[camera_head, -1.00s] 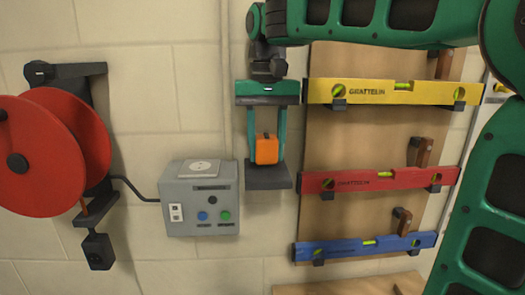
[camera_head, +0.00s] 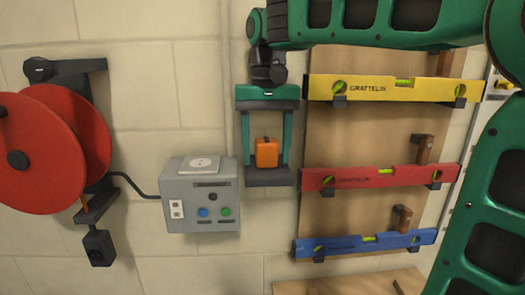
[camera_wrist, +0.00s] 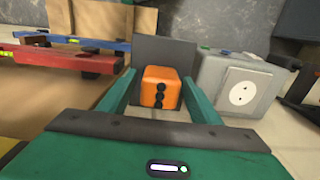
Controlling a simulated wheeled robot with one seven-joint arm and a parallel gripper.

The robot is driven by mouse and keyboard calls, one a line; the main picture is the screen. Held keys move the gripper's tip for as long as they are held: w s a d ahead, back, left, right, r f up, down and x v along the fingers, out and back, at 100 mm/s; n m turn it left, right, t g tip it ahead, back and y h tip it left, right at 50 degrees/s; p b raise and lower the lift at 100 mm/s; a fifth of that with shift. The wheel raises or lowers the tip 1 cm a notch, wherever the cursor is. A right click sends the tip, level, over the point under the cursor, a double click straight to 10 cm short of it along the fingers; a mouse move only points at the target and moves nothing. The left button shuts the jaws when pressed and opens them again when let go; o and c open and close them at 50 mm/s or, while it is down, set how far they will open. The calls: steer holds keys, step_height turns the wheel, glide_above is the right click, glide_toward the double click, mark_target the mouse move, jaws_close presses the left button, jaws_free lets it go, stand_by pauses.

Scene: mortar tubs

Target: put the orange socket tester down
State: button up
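The orange socket tester (camera_head: 266,153) stands upright on a small dark shelf (camera_head: 269,178) fixed to the wall, right of the grey socket box. In the wrist view the tester (camera_wrist: 160,88) shows several dark dots on its face, with the dark shelf (camera_wrist: 165,52) behind it. My gripper (camera_head: 266,160) is open, with one green finger on each side of the tester. In the wrist view there is a gap between each finger and the tester, so nothing is held.
The grey box (camera_head: 201,199) with a white socket on top is close on the left. A red cable reel (camera_head: 40,150) hangs farther left. Yellow (camera_head: 380,90), red (camera_head: 375,178) and blue (camera_head: 365,245) spirit levels hang on a wooden board at the right.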

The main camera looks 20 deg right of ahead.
mark_target(267, 140)
step_height(267, 140, up, 13)
stand_by(1.1)
steer(key=shift+r, duration=0.1)
stand_by(0.3)
